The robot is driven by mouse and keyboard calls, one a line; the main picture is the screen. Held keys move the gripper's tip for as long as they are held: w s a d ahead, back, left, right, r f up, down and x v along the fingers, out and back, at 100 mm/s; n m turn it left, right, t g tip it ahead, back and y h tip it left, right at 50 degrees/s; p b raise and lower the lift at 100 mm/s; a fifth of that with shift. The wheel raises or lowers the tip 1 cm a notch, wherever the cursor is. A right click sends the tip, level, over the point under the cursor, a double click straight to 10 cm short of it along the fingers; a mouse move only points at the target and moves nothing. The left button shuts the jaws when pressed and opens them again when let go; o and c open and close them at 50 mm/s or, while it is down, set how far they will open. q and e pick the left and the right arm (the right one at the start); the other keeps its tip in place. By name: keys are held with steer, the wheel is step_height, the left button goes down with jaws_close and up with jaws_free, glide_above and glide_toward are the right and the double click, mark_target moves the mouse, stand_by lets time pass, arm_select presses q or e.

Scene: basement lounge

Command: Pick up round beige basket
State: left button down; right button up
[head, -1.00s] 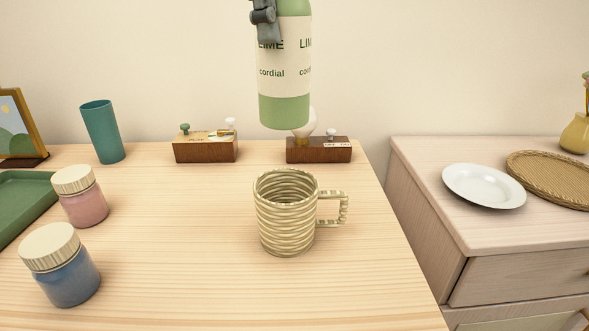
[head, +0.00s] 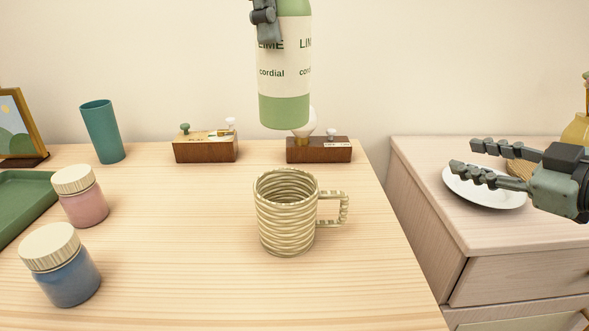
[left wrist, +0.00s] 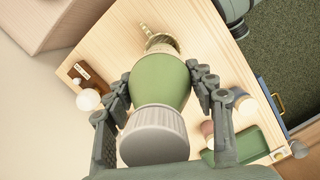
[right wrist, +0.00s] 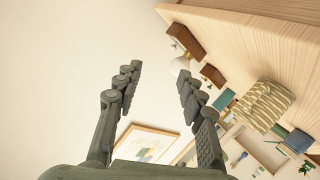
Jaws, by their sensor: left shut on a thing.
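The round beige woven basket (head: 519,169) is flat and lies on the cabinet at the right of the head view. My right gripper hides most of it. My right gripper (head: 467,156) is open and empty, its fingers pointing left above the white plate and in front of the basket in the picture. It also shows open in the right wrist view (right wrist: 158,74). My left gripper (head: 264,18) is shut on a green lime cordial bottle (head: 284,75) and holds it upright above the back of the table. The bottle also shows between the fingers in the left wrist view (left wrist: 160,85).
A white plate (head: 484,194) lies beside the basket, and a yellow vase (head: 577,128) stands behind. A ribbed mug (head: 286,215) stands on the table (head: 210,285). Two lidded jars, a teal cup (head: 102,132) and a green tray (head: 20,205) are left. A gap separates table and cabinet.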

mark_target(347, 199)
steer(key=s+a+f+n+g+y, duration=0.1)
steer(key=s+a+n+g+y, duration=0.55)
steer(key=a, duration=0.65)
steer(key=shift+m+t+h, duration=0.55)
steer(key=shift+m+h, duration=0.1)
steer(key=shift+m, duration=0.2)
steer(key=a+f, duration=0.1)
steer(key=w+a, duration=0.1)
steer(key=a, duration=0.1)
steer(key=a+f, duration=0.1)
steer(key=a, duration=0.1)
steer(key=shift+w+f, duration=0.3)
steer(key=shift+w, duration=0.1)
steer(key=shift+f+x, duration=0.15)
steer(key=shift+x, duration=1.25)
steer(key=shift+f+x, duration=0.1)
steer(key=shift+x, duration=1.25)
steer(key=shift+w+d, duration=0.1)
steer(key=shift+d, duration=0.1)
